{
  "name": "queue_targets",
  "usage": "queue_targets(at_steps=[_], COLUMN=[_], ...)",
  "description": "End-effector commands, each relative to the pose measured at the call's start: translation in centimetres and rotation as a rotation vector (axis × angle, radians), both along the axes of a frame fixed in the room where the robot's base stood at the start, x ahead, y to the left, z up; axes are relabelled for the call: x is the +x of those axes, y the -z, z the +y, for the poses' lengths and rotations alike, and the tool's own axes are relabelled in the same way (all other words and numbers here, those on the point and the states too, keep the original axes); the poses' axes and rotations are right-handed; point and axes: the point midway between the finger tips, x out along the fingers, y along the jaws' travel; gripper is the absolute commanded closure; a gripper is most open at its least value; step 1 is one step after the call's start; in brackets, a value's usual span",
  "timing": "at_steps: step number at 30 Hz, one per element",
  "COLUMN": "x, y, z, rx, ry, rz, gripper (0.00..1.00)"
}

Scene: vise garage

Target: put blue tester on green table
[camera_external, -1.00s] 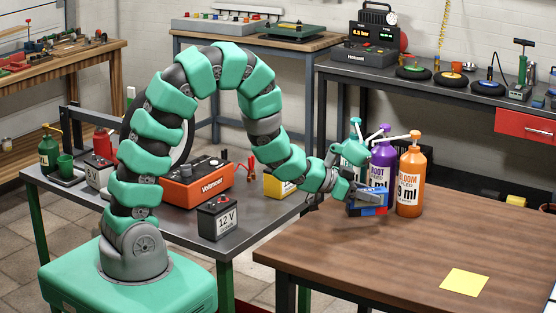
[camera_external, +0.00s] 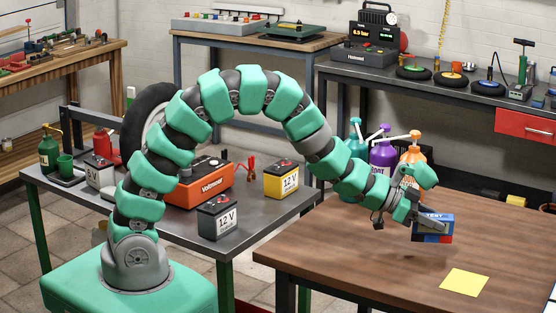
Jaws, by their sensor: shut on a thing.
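My gripper (camera_external: 430,222) is shut on the blue tester (camera_external: 437,228), a small blue box with a light label and some red low on its side. It holds the tester over the brown wooden table, in front of the bottles. The tester seems a little above the wood, but the gap is hard to judge. The gripper fingers hide part of the tester. The table with green legs and a grey top (camera_external: 262,213) stands at the left, beyond my base. No other green table is clear; a flat green platform (camera_external: 291,31) sits on the rear bench.
The brown table (camera_external: 345,265) has a yellow note (camera_external: 464,282) and purple (camera_external: 382,155), teal and orange bottles. The grey tabletop holds a black 12 V battery (camera_external: 217,218), a yellow battery (camera_external: 281,180) and an orange charger (camera_external: 197,185). Its front right corner is clear.

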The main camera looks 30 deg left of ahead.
Motion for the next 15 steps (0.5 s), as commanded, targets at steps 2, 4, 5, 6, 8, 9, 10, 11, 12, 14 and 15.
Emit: queue_targets(at_steps=[2, 4, 5, 6, 8, 9, 10, 11, 12, 14, 15], x=[1.0, 1.8, 2.1, 2.6, 3.2, 3.7, 4.0, 4.3, 4.8, 5.4, 5.7], y=[0.2, 0.3, 0.4, 0.4, 0.5, 0.6, 0.6, 0.6, 0.5, 0.8, 0.9], z=[-1.2, -2.0, -2.4, -2.9, -3.6, -4.1, -4.4, -4.8, -5.3, -5.8, -6.1], rx=[-0.004, -0.002, -0.001, -0.002, -0.003, -0.002, -0.002, -0.003, -0.005, -0.001, -0.001], ry=[0.004, 0.003, 0.004, 0.002, 0.004, 0.002, 0.003, 0.004, 0.002, 0.0, 0.001], rz=[-0.001, -0.002, -0.001, -0.001, -0.002, 0.0, 0.0, -0.002, -0.002, -0.001, 0.001], gripper=[0.93, 0.93, 0.93, 0.93, 0.93, 0.93, 0.93, 0.93, 0.93, 0.93, 0.93])
